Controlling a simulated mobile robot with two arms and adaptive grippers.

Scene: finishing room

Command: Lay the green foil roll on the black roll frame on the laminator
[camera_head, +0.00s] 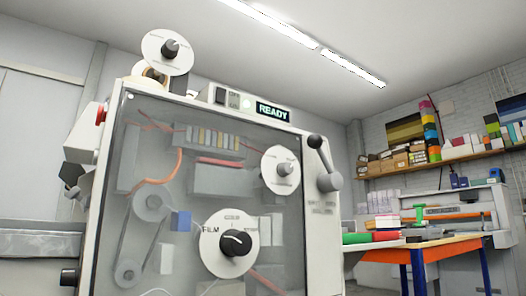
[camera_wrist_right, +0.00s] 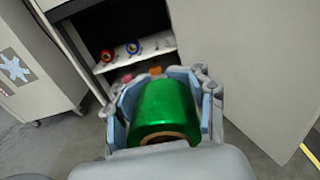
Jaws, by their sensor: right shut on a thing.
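The green foil roll (camera_wrist_right: 168,108) is shiny, with a brown core showing at its near end. In the right wrist view my right gripper (camera_wrist_right: 165,100) is shut on it, with a blue-lined finger along each side. The laminator (camera_head: 195,200) fills the left and middle of the head view, with a clear front panel, several dials and a lit READY display. A white disc with a black knob (camera_head: 170,48) stands on its top left. I cannot make out the black roll frame. My left gripper is not in view, and the head view shows neither gripper.
Grey floor lies left of the gripper. In the head view, an orange-edged table (camera_head: 420,243) stands at right, below a wall shelf (camera_head: 450,158) with boxes.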

